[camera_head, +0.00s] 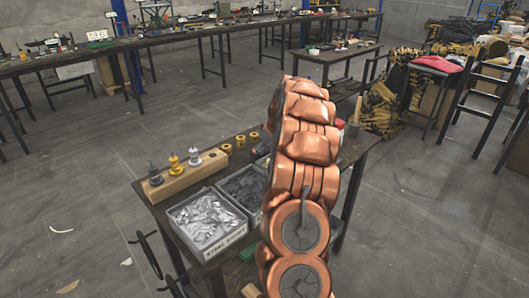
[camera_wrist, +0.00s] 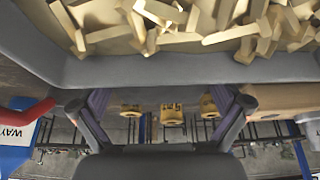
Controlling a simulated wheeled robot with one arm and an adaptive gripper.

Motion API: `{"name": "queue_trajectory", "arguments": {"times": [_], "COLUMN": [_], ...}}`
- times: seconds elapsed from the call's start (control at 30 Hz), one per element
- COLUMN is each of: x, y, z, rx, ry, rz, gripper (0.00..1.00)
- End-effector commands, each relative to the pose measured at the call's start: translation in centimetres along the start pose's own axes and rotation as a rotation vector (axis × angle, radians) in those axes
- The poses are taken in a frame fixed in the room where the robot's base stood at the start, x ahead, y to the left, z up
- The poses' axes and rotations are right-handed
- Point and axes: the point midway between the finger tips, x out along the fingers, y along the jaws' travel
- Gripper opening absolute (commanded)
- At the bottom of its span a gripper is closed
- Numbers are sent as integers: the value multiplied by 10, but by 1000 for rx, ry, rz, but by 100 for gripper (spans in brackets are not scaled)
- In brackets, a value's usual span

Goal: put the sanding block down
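I cannot pick out a sanding block in either view. My gripper (camera_wrist: 162,104) shows in the wrist view with its two dark fingers spread wide apart. I see nothing held between them; only yellow rings farther off show in the gap. In the head view my copper-coloured arm covers the right part of the near table (camera_head: 160,211) and hides the gripper. In the wrist view a grey bin wall (camera_wrist: 165,70) lies close beyond the fingertips, with a heap of tan pieces (camera_wrist: 225,25) inside the bin.
On the near table are a bin of silver rivets (camera_head: 206,221), a bin of dark pieces (camera_head: 241,187), a wooden block with three fittings (camera_head: 180,180) and yellow rings (camera_head: 240,142). Long workbenches (camera_head: 205,31) stand behind. A black stool (camera_head: 437,66) stands at right. The floor at left is open.

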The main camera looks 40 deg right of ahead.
Motion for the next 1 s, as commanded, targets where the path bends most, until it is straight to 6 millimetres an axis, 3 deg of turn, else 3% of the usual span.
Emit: {"name": "queue_trajectory", "arguments": {"times": [0.37,0.8,1.0], "x": [-11,-92,-115], "y": [0,1,0], "z": [-2,-2,-1], "rx": [0,1,0], "ry": [2,5,0], "rz": [1,3,0], "gripper": [100,100,100]}}
